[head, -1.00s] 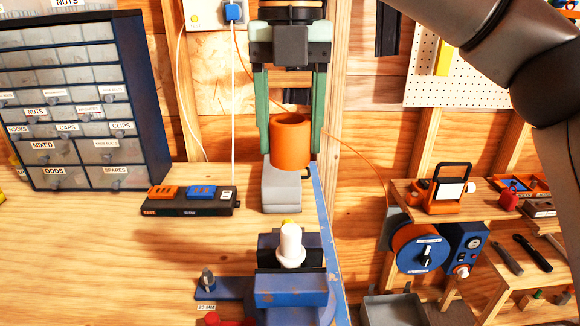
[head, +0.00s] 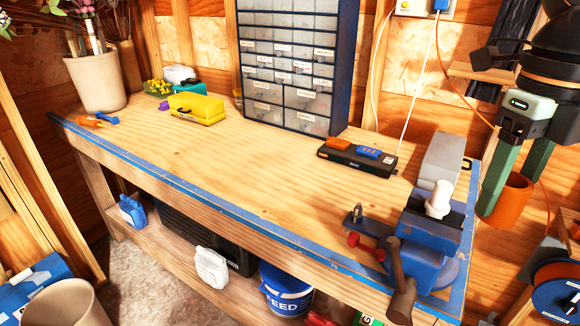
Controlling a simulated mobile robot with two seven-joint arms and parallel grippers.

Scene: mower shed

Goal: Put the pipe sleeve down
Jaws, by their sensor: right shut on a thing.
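The orange pipe sleeve (head: 512,205) shows at the right of the head view. My right gripper (head: 509,192) points down with its green fingers shut on the sleeve. The fingers cover part of the sleeve. In the picture it lies to the right of the blue bench vice (head: 418,258) and past the blue-edged end of the workbench (head: 245,195). A white fitting (head: 439,198) stands upright in the vice. My left gripper is not in view.
A charger block (head: 357,158) and a drawer cabinet (head: 297,70) stand at the back of the bench. A yellow case (head: 197,109) and a plant pot (head: 97,83) are at the far left. The bench middle is clear. A cable reel (head: 555,297) is at lower right.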

